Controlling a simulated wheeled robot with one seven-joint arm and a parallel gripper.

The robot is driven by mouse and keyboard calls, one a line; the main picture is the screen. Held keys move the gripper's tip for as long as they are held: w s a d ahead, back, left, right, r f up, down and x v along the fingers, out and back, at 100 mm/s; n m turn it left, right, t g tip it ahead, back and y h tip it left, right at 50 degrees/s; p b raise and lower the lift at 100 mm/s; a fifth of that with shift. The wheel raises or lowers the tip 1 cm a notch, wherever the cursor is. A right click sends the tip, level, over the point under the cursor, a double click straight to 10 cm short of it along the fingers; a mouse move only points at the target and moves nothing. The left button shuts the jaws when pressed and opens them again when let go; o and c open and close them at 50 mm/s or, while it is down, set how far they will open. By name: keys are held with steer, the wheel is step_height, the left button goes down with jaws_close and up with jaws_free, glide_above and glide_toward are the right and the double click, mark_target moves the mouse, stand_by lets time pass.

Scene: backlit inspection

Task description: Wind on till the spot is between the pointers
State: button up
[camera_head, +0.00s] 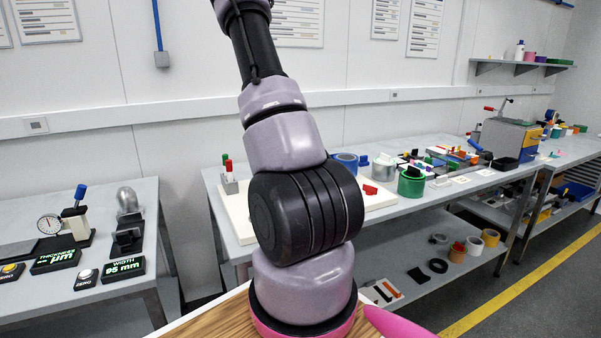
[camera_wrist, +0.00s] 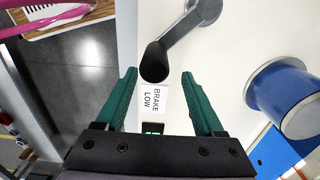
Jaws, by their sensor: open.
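In the wrist view my gripper (camera_wrist: 159,74) is open, its two green fingers spread. A crank with a grey arm (camera_wrist: 185,25) and a black handle (camera_wrist: 154,62) sits over a white board (camera_wrist: 228,50). The black handle is at the mouth of the fingers, nearer the left fingertip; I cannot tell whether it touches. A blue roll (camera_wrist: 282,92) with a pale end stands to the right of the crank. In the head view my arm hides the gripper and the crank; the blue roll (camera_head: 346,161) shows behind the arm. I see no spot and no pointers.
In the head view the white board (camera_head: 238,211) lies on a long bench (camera_head: 435,207) with a green roll (camera_head: 411,183) and other parts. A gauge bench (camera_head: 150,215) stands left. Bare floor separates the benches.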

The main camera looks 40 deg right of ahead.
step_height(320, 180, up, 8)
stand_by(1.0)
stand_by(0.4)
steer(key=a+r+n+t+y, duration=0.3)
steer(key=a+r+n, duration=0.5)
steer(key=a+r, duration=0.85)
steer(key=s+a+r+n+t+h, duration=0.1)
steer(key=s+a+r+n+t, duration=0.3)
steer(key=s+a+r+n, duration=0.5)
step_height(320, 180, up, 3)
steer(key=s+a, duration=0.2)
steer(key=shift+s+a, duration=0.2)
steer(key=shift+s, duration=0.15)
